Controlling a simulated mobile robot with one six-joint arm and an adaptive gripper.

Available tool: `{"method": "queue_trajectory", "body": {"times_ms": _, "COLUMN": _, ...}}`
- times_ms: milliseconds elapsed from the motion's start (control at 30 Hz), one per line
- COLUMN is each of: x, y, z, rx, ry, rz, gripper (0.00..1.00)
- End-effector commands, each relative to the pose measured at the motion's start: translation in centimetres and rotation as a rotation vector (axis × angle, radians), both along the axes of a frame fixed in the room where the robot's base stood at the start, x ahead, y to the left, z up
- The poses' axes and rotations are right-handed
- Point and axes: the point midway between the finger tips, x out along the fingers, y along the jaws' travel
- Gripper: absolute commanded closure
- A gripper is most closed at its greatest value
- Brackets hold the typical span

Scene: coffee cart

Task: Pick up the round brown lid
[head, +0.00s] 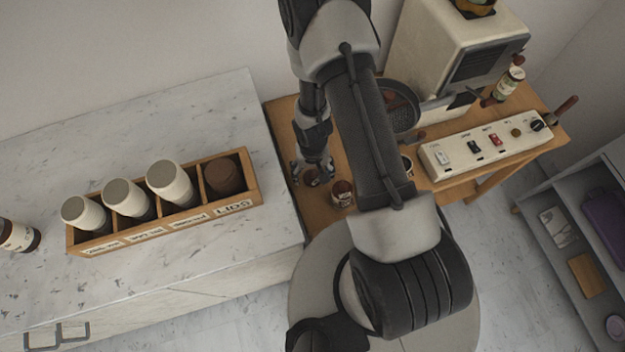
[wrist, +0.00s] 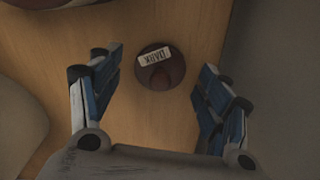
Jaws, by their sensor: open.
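The round brown lid (wrist: 153,76), with a knob and a white label reading "DARK", lies on the wooden cart top in the wrist view. In the head view it is a small dark round (head: 312,180) below my gripper (head: 312,169), partly hidden by the fingers. In the wrist view my gripper (wrist: 158,70) is open, one finger to each side of the lid, with a gap on both sides. Nothing is held. I cannot tell how high the fingertips are above the wood.
A jar (head: 342,193) stands close to the right of the lid. A switch panel (head: 487,145), a dark pan (head: 400,108) and a cream machine (head: 455,50) occupy the cart's right side.

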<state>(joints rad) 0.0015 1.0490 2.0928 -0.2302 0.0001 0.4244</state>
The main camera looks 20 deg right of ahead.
Motion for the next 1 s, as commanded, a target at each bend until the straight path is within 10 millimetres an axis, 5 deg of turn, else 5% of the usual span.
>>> {"method": "queue_trajectory", "body": {"times_ms": 267, "x": 0.02, "y": 0.0, "z": -0.15, "rx": 0.0, "ry": -0.001, "rz": 0.0, "gripper": 0.3}}
{"method": "queue_trajectory", "body": {"times_ms": 900, "x": 0.01, "y": 0.0, "z": -0.18, "rx": 0.0, "ry": 0.0, "rz": 0.0, "gripper": 0.73}}
{"method": "queue_trajectory", "body": {"times_ms": 1000, "x": 0.01, "y": 0.0, "z": -0.18, "rx": 0.0, "ry": 0.0, "rz": 0.0, "gripper": 0.73}}
